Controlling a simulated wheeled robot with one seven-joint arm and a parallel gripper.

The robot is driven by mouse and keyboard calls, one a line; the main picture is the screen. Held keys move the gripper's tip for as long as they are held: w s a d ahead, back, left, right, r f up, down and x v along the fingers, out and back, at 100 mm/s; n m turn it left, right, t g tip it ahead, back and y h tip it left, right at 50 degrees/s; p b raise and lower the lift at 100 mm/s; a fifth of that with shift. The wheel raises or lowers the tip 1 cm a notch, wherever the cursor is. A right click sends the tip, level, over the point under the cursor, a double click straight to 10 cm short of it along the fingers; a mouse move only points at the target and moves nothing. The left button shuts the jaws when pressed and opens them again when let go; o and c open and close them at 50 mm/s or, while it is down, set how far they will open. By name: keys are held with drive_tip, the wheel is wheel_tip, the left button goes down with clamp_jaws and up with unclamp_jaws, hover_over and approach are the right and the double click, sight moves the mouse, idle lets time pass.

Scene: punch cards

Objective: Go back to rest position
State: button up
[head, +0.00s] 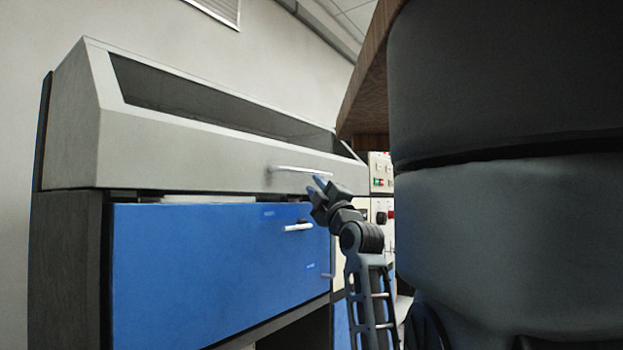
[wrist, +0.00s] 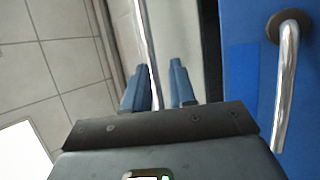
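My gripper (head: 318,184) is raised in front of the machine, just below the silver handle (head: 303,171) of the grey top cover (head: 200,150). In the wrist view my gripper (wrist: 159,80) has its two blue fingers apart. A thin silver bar (wrist: 146,40) runs lengthwise between them in the picture, nearer the left finger; whether it touches that finger I cannot tell. Nothing shows gripped.
A blue panel (head: 200,265) with a small silver handle (head: 298,227) lies below the cover. The handle is close on the right in the wrist view (wrist: 287,80). A control panel (head: 380,175) stands behind my arm. A large dark rounded shape fills the right side.

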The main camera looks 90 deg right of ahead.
drive_tip(key=shift+s+a+f, duration=0.2)
drive_tip(key=shift+s+a, duration=0.1)
drive_tip(key=shift+a, duration=0.15)
drive_tip(key=shift+s+a+f, duration=0.15)
drive_tip(key=shift+s+a, duration=0.1)
drive_tip(key=shift+a, duration=0.2)
